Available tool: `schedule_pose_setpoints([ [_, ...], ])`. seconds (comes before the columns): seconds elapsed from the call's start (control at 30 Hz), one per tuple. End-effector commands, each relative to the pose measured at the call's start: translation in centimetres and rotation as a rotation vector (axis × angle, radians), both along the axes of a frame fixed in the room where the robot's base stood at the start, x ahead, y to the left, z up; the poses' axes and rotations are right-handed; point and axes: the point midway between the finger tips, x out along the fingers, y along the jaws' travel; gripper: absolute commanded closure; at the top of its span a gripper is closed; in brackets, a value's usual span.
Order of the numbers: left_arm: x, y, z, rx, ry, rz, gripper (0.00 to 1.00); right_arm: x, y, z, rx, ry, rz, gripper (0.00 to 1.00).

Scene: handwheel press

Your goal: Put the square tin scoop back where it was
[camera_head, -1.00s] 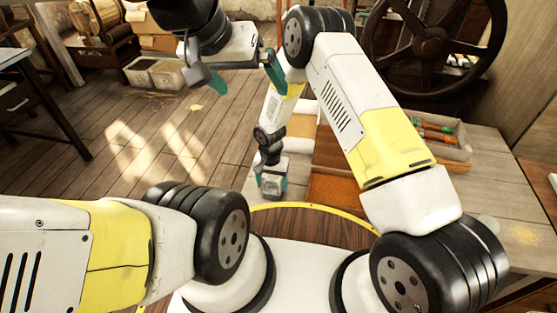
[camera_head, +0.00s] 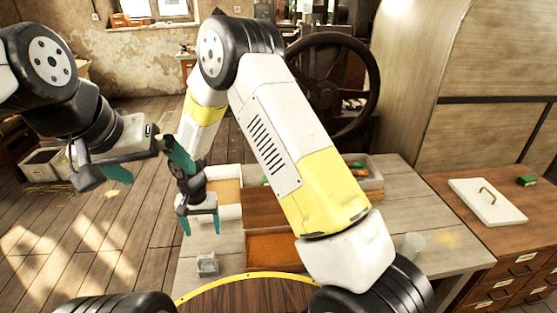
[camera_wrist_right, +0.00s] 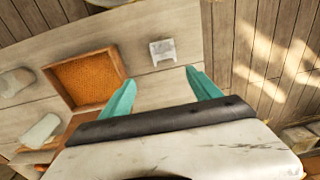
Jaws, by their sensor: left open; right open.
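The square tin scoop (camera_head: 207,264) is a small grey metal box standing on the pale wooden table near its left edge. It also shows in the right wrist view (camera_wrist_right: 162,53), beyond and between the fingertips. My right gripper (camera_head: 201,226) is open and empty, pointing down above the table and behind the scoop, apart from it. Its teal fingers (camera_wrist_right: 160,82) frame bare table in the wrist view. My left gripper (camera_head: 148,165) is open and empty, held out over the floor at the left, away from the table.
A wooden tray of orange grains (camera_head: 272,250) lies right of the scoop; it also shows in the wrist view (camera_wrist_right: 88,78). A white board with a handle (camera_head: 487,200) lies on the cabinet. Table around the scoop is clear.

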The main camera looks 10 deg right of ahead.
Motion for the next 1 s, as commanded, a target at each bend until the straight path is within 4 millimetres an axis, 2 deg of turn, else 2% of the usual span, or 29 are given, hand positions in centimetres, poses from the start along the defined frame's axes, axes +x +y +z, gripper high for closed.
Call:
schedule_pose_setpoints([
  [0.03,0.0,0.0,0.0,0.000,0.000,0.000,0.00,0.8,-1.2,2.8,0.017,-0.022,-0.008,0.28],
  [0.1,0.0,0.0,0.0,0.000,0.000,0.000,0.00,1.5,-3.2,6.8,0.038,-0.052,-0.007,0.28],
  [0.23,0.0,0.0,0.0,0.000,0.000,0.000,0.00,1.4,-7.6,14.0,0.074,-0.109,-0.004,0.28],
  [0.37,0.0,0.0,0.0,0.000,0.000,0.000,0.00,0.0,-12.1,20.2,0.104,-0.169,0.002,0.28],
  [0.5,0.0,0.0,0.0,0.000,0.000,0.000,0.00,-2.8,-16.8,25.8,0.130,-0.240,0.013,0.28],
  [0.6,0.0,0.0,0.0,0.000,0.000,0.000,0.00,-5.4,-19.7,28.9,0.144,-0.295,0.022,0.28],
  [0.73,0.0,0.0,0.0,0.000,0.000,0.000,0.00,-9.5,-23.1,32.0,0.156,-0.369,0.037,0.28],
  [0.9,0.0,0.0,0.0,0.000,0.000,0.000,0.00,-14.5,-25.8,34.0,0.159,-0.454,0.058,0.28],
  [1.0,0.0,0.0,0.0,0.000,0.000,0.000,0.00,-16.4,-26.6,34.5,0.157,-0.491,0.070,0.28],
])
